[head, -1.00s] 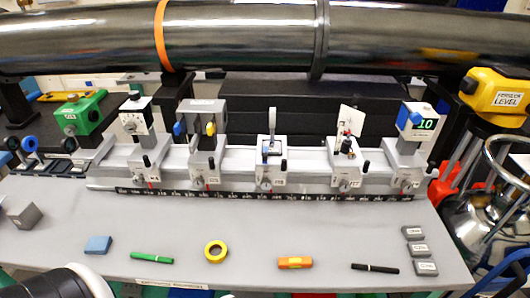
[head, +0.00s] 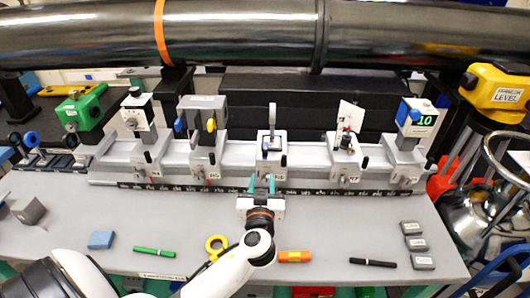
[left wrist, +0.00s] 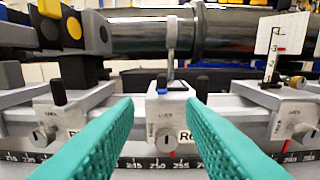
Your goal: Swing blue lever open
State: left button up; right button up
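A grey box (head: 207,110) on the rail carries a blue lever (head: 180,125) at its left and a yellow lever (head: 211,125) at its right. The middle carriage (head: 271,156) has an upright grey post (head: 272,118) and a small blue part (head: 265,146). My left gripper (head: 262,181) is open and empty in front of this carriage, right of and nearer than the grey box. In the left wrist view, its teal fingers (left wrist: 160,102) stand apart, with the carriage knob (left wrist: 166,140) between them. My right gripper is out of view.
A long rail (head: 240,155) bears several carriages with knobs and black pegs. A dark pipe (head: 240,35) crosses above. A blue block (head: 101,240), green pen (head: 154,252), yellow ring (head: 216,246) and orange piece (head: 294,256) lie on the bench in front.

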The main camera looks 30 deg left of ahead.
aim_at(265, 155)
pick_arm(q)
jog(key=p+x, duration=0.1)
jog(key=x, duration=0.2)
jog(key=p+x, duration=0.1)
jog(key=x, duration=0.3)
jog(key=r+p+x, duration=0.1)
jog(key=x, duration=0.2)
jog(key=shift+w, duration=0.45)
jog(key=shift+w+a+f, duration=0.1)
jog(key=shift+w+a, duration=0.3)
jog(key=shift+w, duration=0.15)
jog(key=shift+c, duration=0.4)
grip_shut()
